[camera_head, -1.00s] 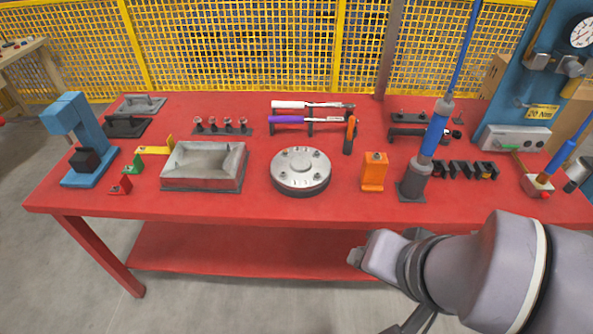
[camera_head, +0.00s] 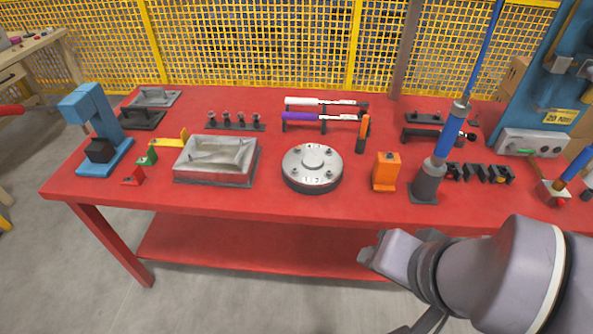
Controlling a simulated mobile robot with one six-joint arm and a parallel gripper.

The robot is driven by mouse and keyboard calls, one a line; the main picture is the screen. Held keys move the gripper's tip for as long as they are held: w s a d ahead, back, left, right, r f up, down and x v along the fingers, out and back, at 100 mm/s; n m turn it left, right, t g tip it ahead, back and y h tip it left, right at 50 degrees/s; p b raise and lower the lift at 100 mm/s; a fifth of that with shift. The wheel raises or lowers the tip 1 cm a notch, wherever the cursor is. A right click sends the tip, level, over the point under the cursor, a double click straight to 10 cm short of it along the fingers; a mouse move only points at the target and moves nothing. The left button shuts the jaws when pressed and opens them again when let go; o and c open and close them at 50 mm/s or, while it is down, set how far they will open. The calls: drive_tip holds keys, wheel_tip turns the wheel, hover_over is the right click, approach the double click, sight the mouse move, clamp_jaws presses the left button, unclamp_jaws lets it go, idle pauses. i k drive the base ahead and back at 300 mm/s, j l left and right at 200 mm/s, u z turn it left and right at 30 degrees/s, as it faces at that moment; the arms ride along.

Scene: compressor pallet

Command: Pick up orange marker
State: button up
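A slim orange marker-like thing (camera_head: 364,128) stands upright, leaning slightly, in a dark base on the red table, right of the hammers. A larger orange block (camera_head: 386,171) with a dark knob on top stands nearer the front edge. My grey arm comes in from the lower right, in front of the table. Its visible end (camera_head: 376,250) is below the table's front edge, well short of the orange marker. No separate fingers can be made out there, and nothing is seen held.
A blue-and-grey upright tool (camera_head: 430,180) stands right of the orange block. Bare tabletop lies around the cover.

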sight(362, 135)
drive_tip(key=i+j, duration=0.2)
drive_tip(key=j, duration=0.15)
drive_tip(key=i+j+z, duration=0.1)
drive_tip(key=i+j, duration=0.35)
drive_tip(key=j, duration=0.2)
drive_tip(key=i+j+z, duration=0.1)
drive_tip(key=j, duration=0.25)
drive_tip(key=i+j, duration=0.3)
drive_tip(key=j+z, duration=0.05)
